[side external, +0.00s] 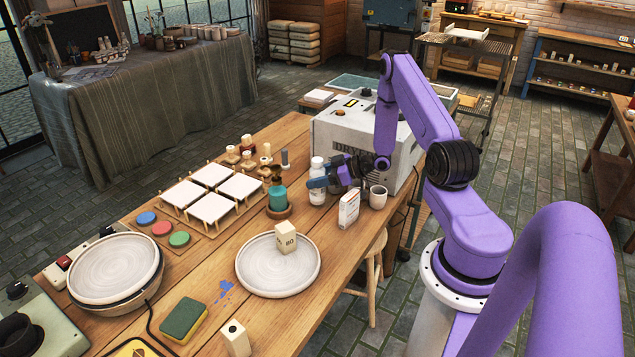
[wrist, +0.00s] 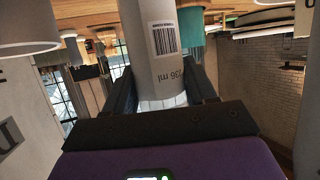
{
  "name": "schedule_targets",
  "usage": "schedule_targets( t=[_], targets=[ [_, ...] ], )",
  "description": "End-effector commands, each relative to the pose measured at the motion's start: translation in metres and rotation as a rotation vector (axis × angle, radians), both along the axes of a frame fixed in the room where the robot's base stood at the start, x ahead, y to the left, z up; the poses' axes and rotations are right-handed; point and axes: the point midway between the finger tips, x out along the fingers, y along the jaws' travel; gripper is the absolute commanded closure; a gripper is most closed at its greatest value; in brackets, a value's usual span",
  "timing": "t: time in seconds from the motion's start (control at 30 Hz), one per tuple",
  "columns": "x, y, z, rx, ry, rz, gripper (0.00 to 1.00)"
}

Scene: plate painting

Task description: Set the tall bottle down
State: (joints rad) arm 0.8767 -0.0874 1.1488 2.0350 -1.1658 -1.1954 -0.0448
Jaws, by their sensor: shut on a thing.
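The tall white bottle (side external: 317,197) stands upright at the far end of the wooden table, in front of the grey dryer. My gripper (side external: 318,183) reaches across it from the right, with its fingers around the bottle's middle and hiding that part. In the wrist view the bottle (wrist: 152,40) is between the two dark fingers (wrist: 163,88), and its barcode and volume print show. The fingers are shut on it. I cannot tell whether its base touches the table.
A white box (side external: 348,211) and a grey cup (side external: 378,197) stand close to the right. A teal container (side external: 278,199) in a brown dish is close to the left. The dryer (side external: 338,133) is behind. A round plate (side external: 258,276) with a pale block lies nearer.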

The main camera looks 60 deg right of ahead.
Motion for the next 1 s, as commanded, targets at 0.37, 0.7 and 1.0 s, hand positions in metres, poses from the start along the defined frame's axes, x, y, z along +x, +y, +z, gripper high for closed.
schedule_targets(
  t=[0.37,0.7,1.0],
  targets=[
    [0.000,0.000,-0.015,0.000,-0.002,-0.001,0.87],
    [0.000,0.000,-0.019,0.000,0.000,0.000,0.19],
    [0.000,0.000,-0.018,0.000,0.001,0.000,0.19]
  ],
)
